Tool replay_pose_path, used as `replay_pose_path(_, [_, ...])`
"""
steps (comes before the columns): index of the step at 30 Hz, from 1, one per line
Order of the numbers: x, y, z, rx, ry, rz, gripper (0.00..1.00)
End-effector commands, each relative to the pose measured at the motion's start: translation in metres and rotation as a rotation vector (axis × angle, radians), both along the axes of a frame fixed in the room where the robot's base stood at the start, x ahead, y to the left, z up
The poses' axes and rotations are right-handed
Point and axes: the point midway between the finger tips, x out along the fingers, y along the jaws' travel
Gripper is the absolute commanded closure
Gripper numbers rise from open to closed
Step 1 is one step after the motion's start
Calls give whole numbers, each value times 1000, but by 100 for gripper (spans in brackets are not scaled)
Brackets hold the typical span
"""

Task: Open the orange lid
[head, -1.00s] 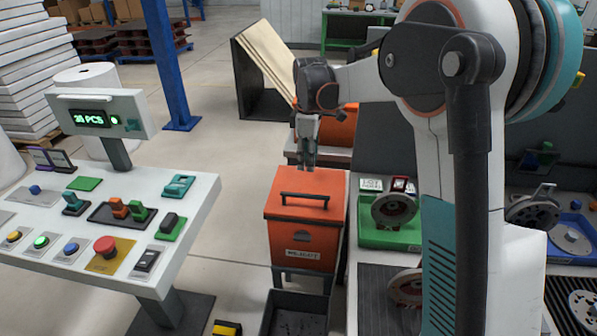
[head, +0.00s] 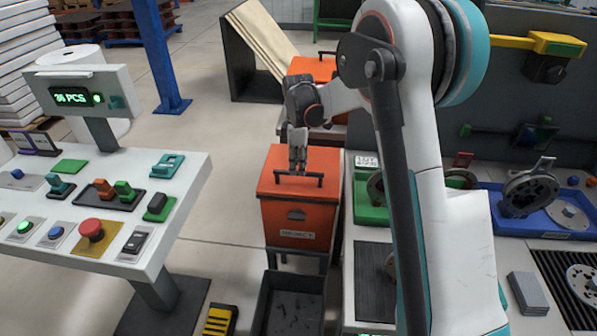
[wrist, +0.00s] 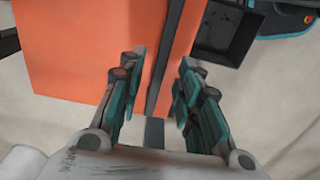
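The orange lid (head: 325,163) lies closed on the orange box (head: 290,217) in the head view. A dark bar handle (head: 315,180) runs left to right across it, towards its front edge. My gripper (head: 298,166) points down at the middle of the handle. In the wrist view my gripper (wrist: 160,92) is open, its two teal-and-grey fingers apart. A dark strip (wrist: 180,45), apparently the handle, runs between the fingers over the orange surface (wrist: 80,50). I cannot tell whether the fingers touch the handle.
A dark open bin (head: 290,303) stands in front of the box. A sloping control panel (head: 110,195) with buttons is on the left. A workbench with a green tray (head: 368,215) is close on the right. Another orange box (head: 313,68) stands behind.

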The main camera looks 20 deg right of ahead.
Motion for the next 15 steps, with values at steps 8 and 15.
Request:
replay_pose_path(8, [0, 0, -18, 0, 0, 0, 68])
replay_pose_path(15, [0, 0, -18, 0, 0, 0, 68])
